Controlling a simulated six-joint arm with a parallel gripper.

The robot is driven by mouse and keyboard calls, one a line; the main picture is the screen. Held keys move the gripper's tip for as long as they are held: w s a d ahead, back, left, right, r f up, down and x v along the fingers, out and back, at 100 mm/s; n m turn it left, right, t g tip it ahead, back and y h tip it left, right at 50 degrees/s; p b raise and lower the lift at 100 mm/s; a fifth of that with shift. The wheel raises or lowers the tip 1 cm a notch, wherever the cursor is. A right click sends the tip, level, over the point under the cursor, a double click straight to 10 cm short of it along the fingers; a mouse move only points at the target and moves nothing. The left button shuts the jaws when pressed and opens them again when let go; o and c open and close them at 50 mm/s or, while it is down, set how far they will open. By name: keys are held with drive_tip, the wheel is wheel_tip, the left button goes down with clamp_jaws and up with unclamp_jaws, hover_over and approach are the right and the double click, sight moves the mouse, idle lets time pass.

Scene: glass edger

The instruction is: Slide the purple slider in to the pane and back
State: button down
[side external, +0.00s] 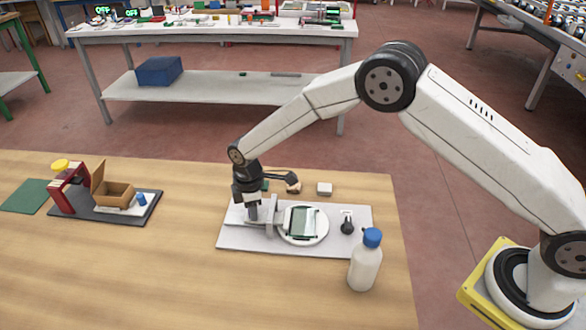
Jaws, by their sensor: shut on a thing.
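The glass pane (303,220) lies on a round white disc (322,236) in the middle of a pale base plate (238,242) on the wooden table. A light grey upright bracket (270,218) stands just left of the disc. My gripper (252,217) points down at the left part of the plate, left of the bracket and apart from the pane. It is shut on the slider there. The slider's purple colour does not show; the fingers and the small scale hide it.
A white bottle with a blue cap (365,262) stands at the plate's front right. A black knob (347,224) is right of the disc. Small blocks (324,189) lie behind the plate. A dark tray (148,205) with an open box (113,193) is at left; bare table lies between.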

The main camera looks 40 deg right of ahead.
drive_tip(key=shift+w+a, duration=0.1)
drive_tip(key=shift+w+a+r, duration=0.1)
drive_tip(key=shift+w+a, duration=1.45)
drive_tip(key=shift+w, duration=0.05)
drive_tip(key=shift+c, duration=2.4)
unclamp_jaws()
wheel_tip(320, 180, up, 8)
